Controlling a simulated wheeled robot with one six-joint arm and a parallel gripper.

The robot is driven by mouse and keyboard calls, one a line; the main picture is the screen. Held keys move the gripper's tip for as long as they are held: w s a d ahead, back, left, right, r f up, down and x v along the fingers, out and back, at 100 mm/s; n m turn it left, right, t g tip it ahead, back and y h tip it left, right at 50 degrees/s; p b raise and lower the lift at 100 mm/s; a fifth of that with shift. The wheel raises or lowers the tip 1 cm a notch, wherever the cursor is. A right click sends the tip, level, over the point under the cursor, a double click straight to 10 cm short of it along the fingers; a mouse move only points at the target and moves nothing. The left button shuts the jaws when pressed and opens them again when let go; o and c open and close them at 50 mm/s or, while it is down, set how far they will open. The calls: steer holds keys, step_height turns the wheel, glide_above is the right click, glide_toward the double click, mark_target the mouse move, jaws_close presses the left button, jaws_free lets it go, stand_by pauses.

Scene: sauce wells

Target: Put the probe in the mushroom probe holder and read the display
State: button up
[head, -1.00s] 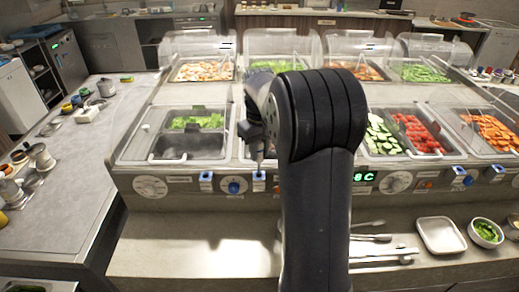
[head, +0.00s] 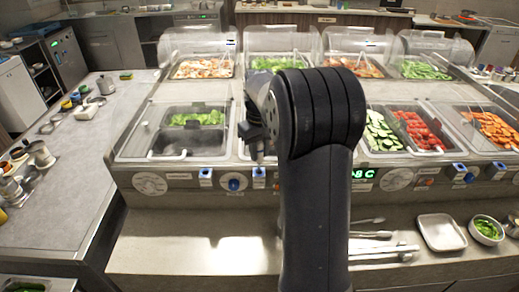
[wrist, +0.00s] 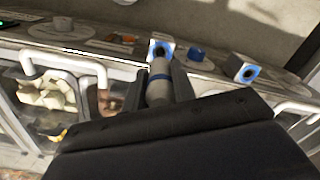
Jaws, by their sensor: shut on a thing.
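My gripper (wrist: 157,88) is shut on the probe (wrist: 158,84), a grey cylinder with a blue band, in the wrist view. A blue-and-white probe holder (wrist: 160,48) is right at the far end of the probe; I cannot tell whether the probe's tip is inside it. A second blue holder (wrist: 245,70) stands to its right. In the head view my gripper (head: 257,150) is over the counter's front panel, just above a blue holder (head: 259,172). Which holder is the mushroom one I cannot read. A green-lit display (head: 364,173) shows partly behind my arm, apparently ending in "8C".
More blue holders (head: 206,173) and round dials (head: 150,183) line the front panel. Food wells, including lettuce (head: 200,118) and tomatoes (head: 418,130), lie behind it. A white tray (head: 441,232) and a bowl (head: 487,230) stand on the lower shelf, whose left part is clear.

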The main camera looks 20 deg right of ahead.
mark_target(260, 143)
steer(key=shift+f+b, duration=1.1)
steer(key=shift+f, duration=0.9)
steer(key=shift+r, duration=0.1)
stand_by(3.2)
steer(key=shift+r+p, duration=3.25)
steer(key=shift+r, duration=0.5)
steer(key=shift+f, duration=0.1)
